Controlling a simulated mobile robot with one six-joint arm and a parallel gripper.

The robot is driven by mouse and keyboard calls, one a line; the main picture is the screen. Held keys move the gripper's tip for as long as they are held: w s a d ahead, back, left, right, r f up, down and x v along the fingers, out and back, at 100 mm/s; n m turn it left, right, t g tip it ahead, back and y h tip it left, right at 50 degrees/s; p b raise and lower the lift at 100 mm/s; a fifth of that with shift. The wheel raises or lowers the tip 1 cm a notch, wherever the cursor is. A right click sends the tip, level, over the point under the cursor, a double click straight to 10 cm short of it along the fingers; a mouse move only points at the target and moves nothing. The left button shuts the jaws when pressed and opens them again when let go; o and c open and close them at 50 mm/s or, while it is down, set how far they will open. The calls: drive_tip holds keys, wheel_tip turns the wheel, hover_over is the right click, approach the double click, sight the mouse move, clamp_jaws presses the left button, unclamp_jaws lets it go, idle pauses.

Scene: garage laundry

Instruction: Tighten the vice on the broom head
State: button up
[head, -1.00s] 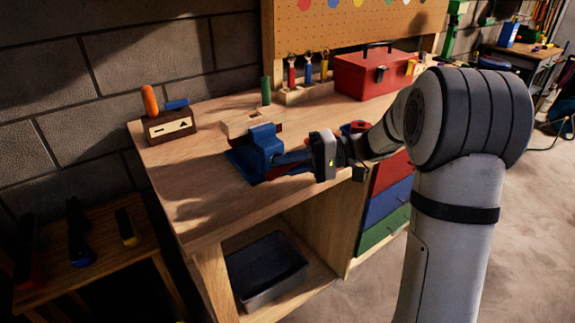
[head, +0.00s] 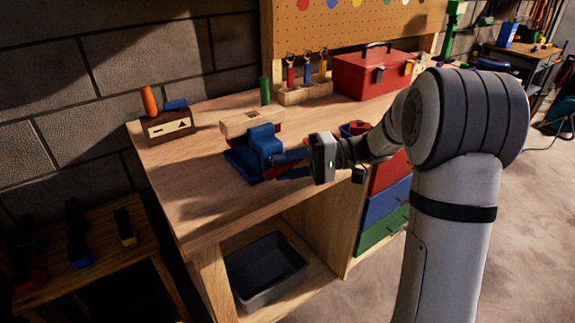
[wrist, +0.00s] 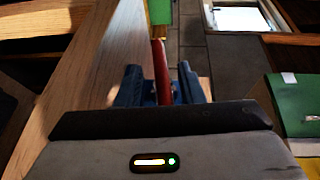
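The blue vice (head: 262,148) stands on the workbench near its front edge, left of my gripper. The broom head, a pale wooden block (head: 238,124) with a dark hole on top, sits at the vice jaws; how tightly it is held cannot be seen. My gripper (head: 288,164) reaches in from the right at the front of the vice. In the wrist view its two blue fingers (wrist: 160,85) stand apart, one on each side of a red bar (wrist: 160,65), apparently the vice handle. Gaps show beside the bar, so the grip looks open around it.
A red toolbox (head: 370,76), a tool rack (head: 305,95), a green cylinder (head: 265,90) and a small brown box (head: 168,126) stand towards the back of the workbench (head: 195,185). The left front of the top is clear. A dark bin (head: 265,270) sits below.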

drive_tip(key=v, duration=0.7)
drive_tip(key=shift+w+d, duration=0.1)
drive_tip(key=shift+d, duration=0.3)
